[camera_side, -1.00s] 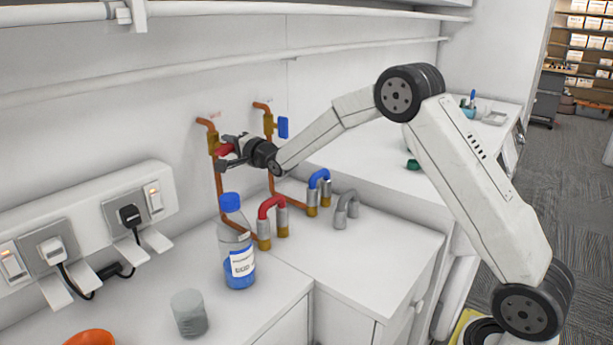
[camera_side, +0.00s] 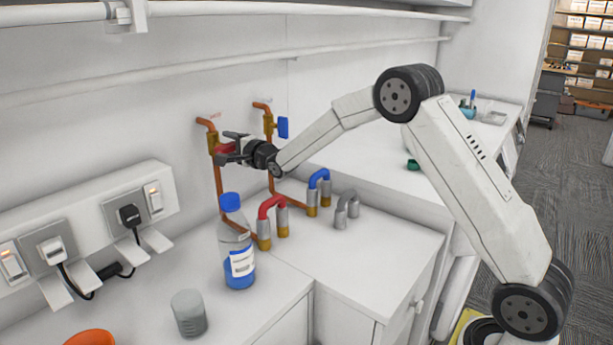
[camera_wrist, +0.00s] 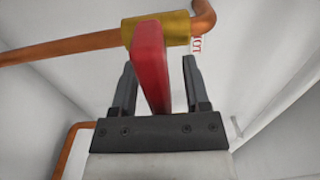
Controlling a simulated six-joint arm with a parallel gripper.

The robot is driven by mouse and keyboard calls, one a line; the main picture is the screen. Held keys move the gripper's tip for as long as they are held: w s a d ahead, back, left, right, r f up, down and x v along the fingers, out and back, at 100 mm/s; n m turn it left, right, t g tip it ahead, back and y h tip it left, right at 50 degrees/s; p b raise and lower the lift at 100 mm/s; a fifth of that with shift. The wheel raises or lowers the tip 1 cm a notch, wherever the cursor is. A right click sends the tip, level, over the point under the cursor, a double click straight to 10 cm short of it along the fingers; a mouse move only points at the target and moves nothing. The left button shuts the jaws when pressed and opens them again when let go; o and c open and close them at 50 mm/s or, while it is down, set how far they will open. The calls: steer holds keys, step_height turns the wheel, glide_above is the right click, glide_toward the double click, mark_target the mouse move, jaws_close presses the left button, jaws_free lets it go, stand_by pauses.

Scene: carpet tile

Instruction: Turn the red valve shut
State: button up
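The red valve handle (camera_wrist: 150,70) sits on a brass valve body (camera_wrist: 165,28) on a copper pipe. In the wrist view it points from the body toward my gripper, across the pipe's line. My gripper (camera_wrist: 159,62) is open, with one finger on each side of the handle. A gap shows on both sides, narrower at the left finger. In the side view the red handle (camera_side: 226,149) is partly hidden by my gripper (camera_side: 228,147), in front of the left wall pipe (camera_side: 219,182).
A blue-handled valve (camera_side: 283,127) is on the pipe to the right. Red (camera_side: 272,204), blue (camera_side: 319,177) and grey (camera_side: 346,207) bent fittings stand on the counter below. A blue-capped bottle (camera_side: 238,255) and a grey beaker (camera_side: 188,313) stand in front.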

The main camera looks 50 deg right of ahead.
steer(key=shift+s, duration=0.1)
stand_by(0.3)
steer(key=s, duration=0.7)
steer(key=shift+s, duration=0.3)
stand_by(0.5)
steer(key=s+a+f+n+g, duration=0.2)
steer(key=s+f+n+g, duration=0.3)
steer(key=s, duration=0.5)
steer(key=s+a+f+n+g, duration=0.2)
steer(key=s+f+n+g, duration=0.3)
steer(key=s, duration=0.6)
steer(key=s+a+f+n+g, duration=0.3)
steer(key=s+f+n+g, duration=0.2)
steer(key=s+n, duration=0.3)
steer(key=s, duration=0.3)
